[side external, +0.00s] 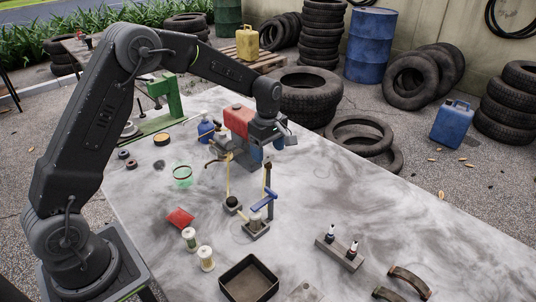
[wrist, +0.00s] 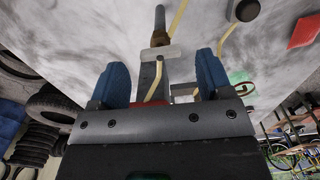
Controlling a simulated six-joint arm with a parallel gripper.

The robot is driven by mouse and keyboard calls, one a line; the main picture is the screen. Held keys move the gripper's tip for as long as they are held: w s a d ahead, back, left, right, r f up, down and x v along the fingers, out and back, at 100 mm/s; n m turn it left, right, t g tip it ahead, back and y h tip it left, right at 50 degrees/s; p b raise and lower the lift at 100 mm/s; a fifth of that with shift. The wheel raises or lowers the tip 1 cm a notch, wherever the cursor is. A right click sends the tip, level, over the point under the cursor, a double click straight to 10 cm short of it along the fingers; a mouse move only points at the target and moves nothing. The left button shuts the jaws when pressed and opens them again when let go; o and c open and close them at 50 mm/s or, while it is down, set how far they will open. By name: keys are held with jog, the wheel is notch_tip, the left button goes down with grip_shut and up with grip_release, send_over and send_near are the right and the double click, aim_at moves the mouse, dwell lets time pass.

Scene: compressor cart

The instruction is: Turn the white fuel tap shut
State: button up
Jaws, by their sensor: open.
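My gripper (side external: 269,147) is open at the engine's red tank (side external: 237,121) on the table. In the wrist view its two blue fingers (wrist: 162,76) stand apart. A whitish flat piece (wrist: 158,53), which looks like the white fuel tap, lies between and just beyond the fingertips. A brass fitting (wrist: 160,38) and a grey rod adjoin it. A yellow hose (wrist: 155,83) runs between the fingers. I cannot tell whether either finger touches the tap. In the side view I cannot make out the tap.
A blue-handled valve (side external: 263,199) on a small block stands in front of the engine, beside an upright dark post. A black tray (side external: 249,284), two spools (side external: 206,258), a red cloth (side external: 180,217) and a block with two plugs (side external: 340,252) lie nearer. The right tabletop is mostly clear.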

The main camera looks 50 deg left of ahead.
aim_at(268, 159)
jog(key=shift+f, duration=1.1)
jog(key=c, duration=0.9)
